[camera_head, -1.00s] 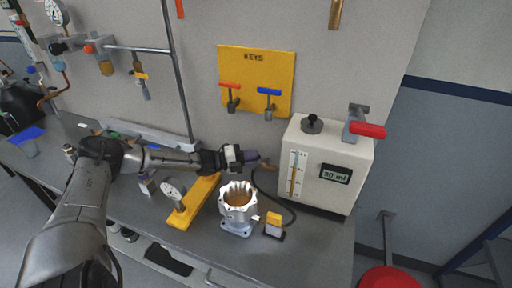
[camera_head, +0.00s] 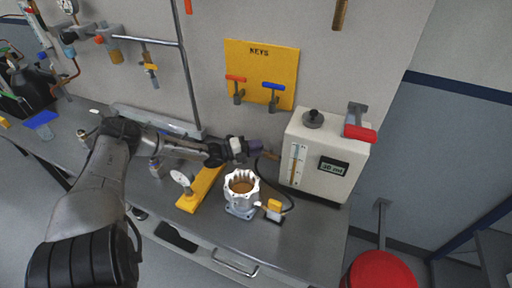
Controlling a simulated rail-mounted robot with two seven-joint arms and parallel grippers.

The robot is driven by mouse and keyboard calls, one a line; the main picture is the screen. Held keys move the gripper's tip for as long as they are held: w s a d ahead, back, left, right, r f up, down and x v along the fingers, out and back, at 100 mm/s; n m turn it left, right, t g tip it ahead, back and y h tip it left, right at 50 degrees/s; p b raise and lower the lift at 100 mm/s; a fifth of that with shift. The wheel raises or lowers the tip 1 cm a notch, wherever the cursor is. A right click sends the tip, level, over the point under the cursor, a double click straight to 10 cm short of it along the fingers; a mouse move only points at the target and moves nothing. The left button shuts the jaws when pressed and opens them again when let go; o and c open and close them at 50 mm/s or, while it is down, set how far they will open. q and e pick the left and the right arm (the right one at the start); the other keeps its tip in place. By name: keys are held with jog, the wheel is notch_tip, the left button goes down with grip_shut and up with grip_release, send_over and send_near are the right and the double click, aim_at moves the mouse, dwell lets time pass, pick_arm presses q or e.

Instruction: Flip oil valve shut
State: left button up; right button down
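A white dispenser box (camera_head: 320,180) stands at the back right of the bench, with an oil sight tube (camera_head: 295,163) and a dark display (camera_head: 333,168). A brass-coloured spout (camera_head: 270,155) comes out of its left side. My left gripper (camera_head: 258,147) is at this spout, its dark purple fingertips pointing right toward the box. The fingers are too small to show whether they grip anything; no separate valve lever can be made out there. Below, an open metal housing (camera_head: 241,203) stands upright with brown liquid inside. My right gripper is not in view.
A red-handled lever (camera_head: 360,133) is on the box's right side. A yellow KEYS board (camera_head: 260,65) holds red and blue valve keys. A yellow bar with a dial gauge (camera_head: 201,190) and a small yellow-topped block (camera_head: 274,208) flank the housing.

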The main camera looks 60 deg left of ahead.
pick_arm(q)
jog(key=shift+o, duration=0.9)
jog(key=shift+s+a, duration=0.1)
jog(key=s+a+p, duration=0.2)
jog(key=s+p, duration=0.4)
jog(key=s, duration=0.7)
jog(key=shift+s+a, duration=0.2)
jog(key=shift+a, duration=0.1)
